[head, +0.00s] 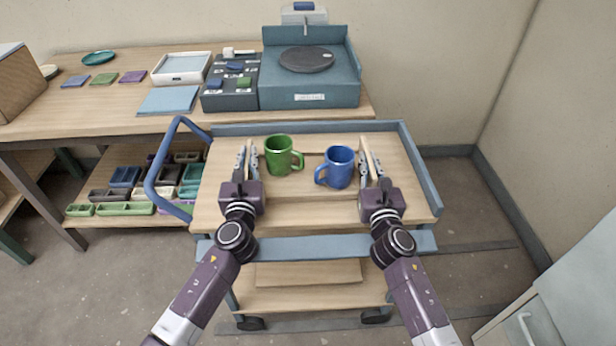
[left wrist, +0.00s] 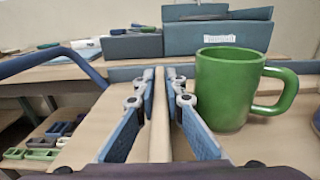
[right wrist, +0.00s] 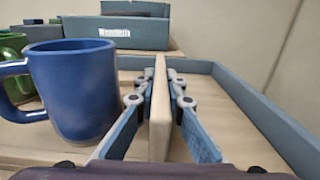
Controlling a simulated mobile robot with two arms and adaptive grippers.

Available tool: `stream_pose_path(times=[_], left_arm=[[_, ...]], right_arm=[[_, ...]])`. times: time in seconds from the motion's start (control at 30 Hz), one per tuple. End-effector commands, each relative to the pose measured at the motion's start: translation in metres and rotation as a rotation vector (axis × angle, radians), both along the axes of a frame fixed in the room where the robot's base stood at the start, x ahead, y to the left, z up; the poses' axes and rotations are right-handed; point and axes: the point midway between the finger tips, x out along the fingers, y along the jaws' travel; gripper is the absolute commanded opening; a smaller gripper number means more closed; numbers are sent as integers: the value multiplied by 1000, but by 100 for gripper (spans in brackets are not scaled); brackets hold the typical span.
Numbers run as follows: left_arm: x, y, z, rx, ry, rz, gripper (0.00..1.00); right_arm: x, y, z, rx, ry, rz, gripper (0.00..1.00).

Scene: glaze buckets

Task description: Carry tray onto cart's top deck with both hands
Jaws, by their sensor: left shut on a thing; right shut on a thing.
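The wooden tray (head: 309,196) is over the cart's wooden top deck (head: 408,170). It carries a green mug (head: 279,156) on the left and a blue mug (head: 338,168) on the right, both upright. My left gripper (head: 247,157) is shut on the tray's left wall, which stands between its fingers in the left wrist view (left wrist: 160,115). My right gripper (head: 372,160) is shut on the right wall, also seen between its fingers in the right wrist view (right wrist: 161,110). The tray looks level; whether its underside touches the deck I cannot tell.
The cart has a blue rim (head: 422,165) at the back and right, and a blue handle (head: 159,170) at the left. Behind it, a workbench (head: 125,120) holds a blue turntable box (head: 310,88), a dark block (head: 232,82) and a white tray (head: 181,68).

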Motion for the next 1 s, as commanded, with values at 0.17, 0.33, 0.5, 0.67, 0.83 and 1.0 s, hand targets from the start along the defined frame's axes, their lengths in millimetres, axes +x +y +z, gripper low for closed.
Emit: stream_pose_path(times=[0.17,0.33,0.5,0.67,0.83,1.0], left_arm=[[0,0,0,0,0,0,27],[0,0,0,0,0,0,27],[-3,0,-1,0,1,0,27],[-23,-2,-1,1,2,-1,27],[-60,-5,-1,0,2,-2,27],[-94,-7,-1,-1,3,-1,27]], right_arm=[[0,0,0,0,0,0,27],[0,0,0,0,0,0,27],[0,0,0,0,0,0,27],[0,0,0,0,0,0,27],[0,0,0,0,0,0,27],[0,0,0,0,0,0,27]])
